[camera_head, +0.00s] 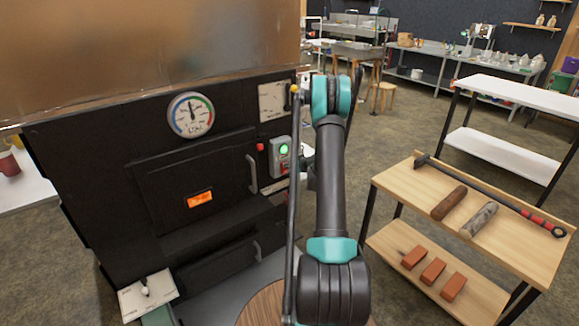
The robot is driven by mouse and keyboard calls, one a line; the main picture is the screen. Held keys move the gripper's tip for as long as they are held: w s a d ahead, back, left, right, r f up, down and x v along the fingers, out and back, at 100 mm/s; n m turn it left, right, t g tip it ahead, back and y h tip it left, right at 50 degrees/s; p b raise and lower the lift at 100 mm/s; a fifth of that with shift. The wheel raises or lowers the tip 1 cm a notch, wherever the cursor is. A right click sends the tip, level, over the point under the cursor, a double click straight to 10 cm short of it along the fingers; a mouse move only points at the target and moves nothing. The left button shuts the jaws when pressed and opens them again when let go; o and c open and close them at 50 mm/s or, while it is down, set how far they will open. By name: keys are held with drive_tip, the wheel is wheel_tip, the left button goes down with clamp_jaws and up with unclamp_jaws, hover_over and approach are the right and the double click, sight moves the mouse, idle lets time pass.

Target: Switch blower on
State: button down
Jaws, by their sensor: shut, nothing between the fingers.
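The black evaporator front (110,180) fills the left half. On its right side is a small grey control box (281,158) with a green lit round button (284,149) on top and a red part lower down, partly behind a dark rod. A red knob (260,147) sits just left of it. At lower left is a pale plate (160,306) with a small lever or knob (145,288). I cannot tell which control belongs to the blower. My arm stands in the middle, just right of the control box. My gripper is not visible.
A dark rod with a yellow knob (294,89) stands left of my arm.

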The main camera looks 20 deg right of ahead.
drive_tip(key=s+d, duration=0.2)
drive_tip(key=s, duration=0.4)
drive_tip(key=shift+s, duration=0.3)
idle(0.5)
drive_tip(key=s+a+r+m+g, duration=0.1)
drive_tip(key=s+a+r+g, duration=0.3)
drive_tip(key=s+a+r, duration=1.05)
drive_tip(key=s+a+f+m+g+h, duration=0.1)
drive_tip(key=s+h, duration=0.1)
drive_tip(key=s, duration=1.2)
drive_tip(key=s+a+f+m+g+h, duration=0.1)
drive_tip(key=s+a+g, duration=0.1)
drive_tip(key=s, duration=1.3)
drive_tip(key=shift+a+m+h, duration=0.3)
drive_tip(key=shift+h, duration=0.1)
